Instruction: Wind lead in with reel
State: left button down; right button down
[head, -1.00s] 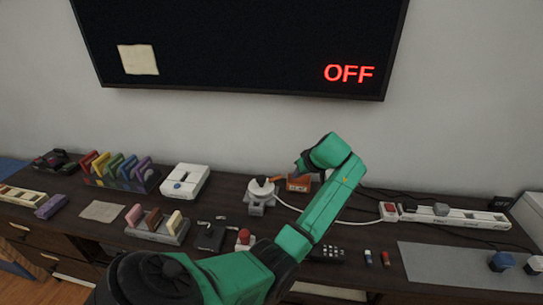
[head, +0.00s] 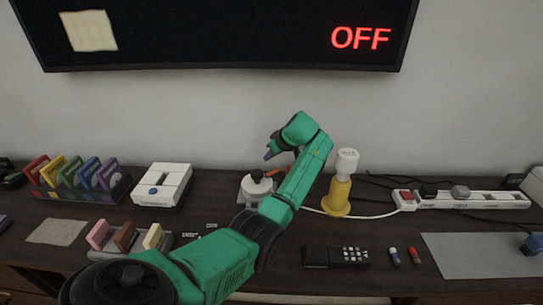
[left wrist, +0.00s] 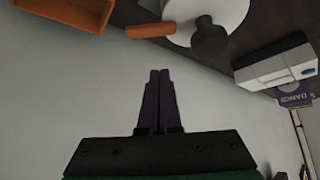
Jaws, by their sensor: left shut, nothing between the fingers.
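The reel (head: 256,187) is a white device on the dark desk, partly hidden behind my left arm. In the left wrist view its white round top (left wrist: 180,15) shows with a dark knob (left wrist: 210,38) and an orange bar (left wrist: 150,31) beside it. A white lead (head: 370,216) runs from behind my arm to the white power strip (head: 465,199). My left gripper (head: 268,154) is above the reel, apart from it. In the left wrist view its fingers (left wrist: 160,72) are together and empty. My right gripper is not in view.
A yellow and white bottle-shaped object (head: 341,185) stands right of my arm. A white box (head: 162,185) and a rack of coloured cases (head: 80,178) are left. A black remote (head: 335,256) lies in front. An orange open box (left wrist: 65,12) shows in the left wrist view.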

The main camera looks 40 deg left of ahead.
aim_at(271, 172)
pick_arm(q)
jog(key=x, duration=0.6)
jog(key=shift+s+a, duration=0.1)
jog(key=d, duration=0.1)
jog(key=d+p, duration=0.1)
jog(key=d, duration=0.2)
jog(key=shift+s+d+r+p, duration=0.2)
jog(key=shift+s+p, duration=0.15)
jog(key=shift+s, duration=0.05)
jog(key=shift+a+f, duration=0.1)
jog(key=shift+f, duration=0.05)
jog(key=shift+p, duration=0.35)
jog(key=shift+m+p, duration=0.3)
jog(key=shift+d+t, duration=0.25)
jog(key=shift+t, duration=0.05)
